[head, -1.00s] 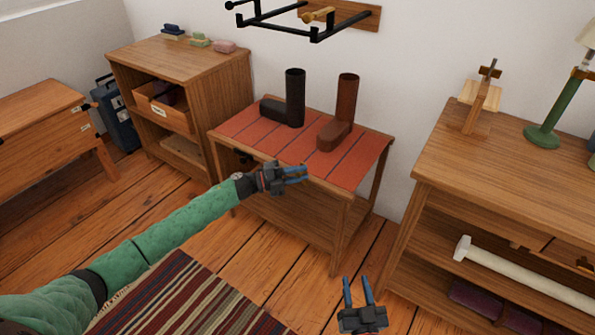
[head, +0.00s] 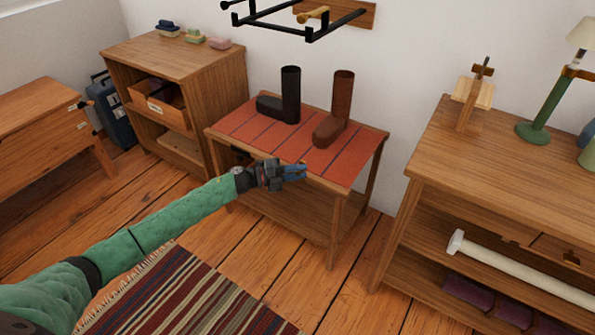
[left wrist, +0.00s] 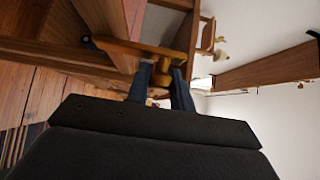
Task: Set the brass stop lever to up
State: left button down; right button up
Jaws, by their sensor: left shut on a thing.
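My left gripper (head: 296,171) is at the front edge of the low bench (head: 252,125) with the red slatted top. In the left wrist view a brass-coloured bar (left wrist: 120,46) runs across beyond the fingers. Its stubby end piece (left wrist: 162,66) sits between my left fingertips (left wrist: 161,78), which are shut on it; I take this to be the brass stop lever. In the head view the gripper hides the lever, so its setting cannot be read there. My right gripper is not in view.
A black boot (head: 290,95) and a brown boot (head: 336,115) stand on the bench. A black wall rack (head: 300,25) hangs above. A wooden cabinet (head: 430,150) stands right, a shelf unit (head: 165,60) left. A striped rug (head: 190,290) covers the floor in front.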

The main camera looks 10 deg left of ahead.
pick_arm(q)
jog(key=shift+f, duration=0.1)
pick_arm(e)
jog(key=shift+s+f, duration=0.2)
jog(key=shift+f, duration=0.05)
pick_arm(q)
jog(key=shift+s, duration=0.1)
jog(key=c, duration=1.3)
grip_release()
jog(key=shift+o, duration=0.2)
jog(key=v, duration=0.7)
jog(key=shift+a, duration=0.3)
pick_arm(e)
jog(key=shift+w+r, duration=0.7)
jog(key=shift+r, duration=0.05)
pick_arm(q)
jog(key=shift+s, duration=0.15)
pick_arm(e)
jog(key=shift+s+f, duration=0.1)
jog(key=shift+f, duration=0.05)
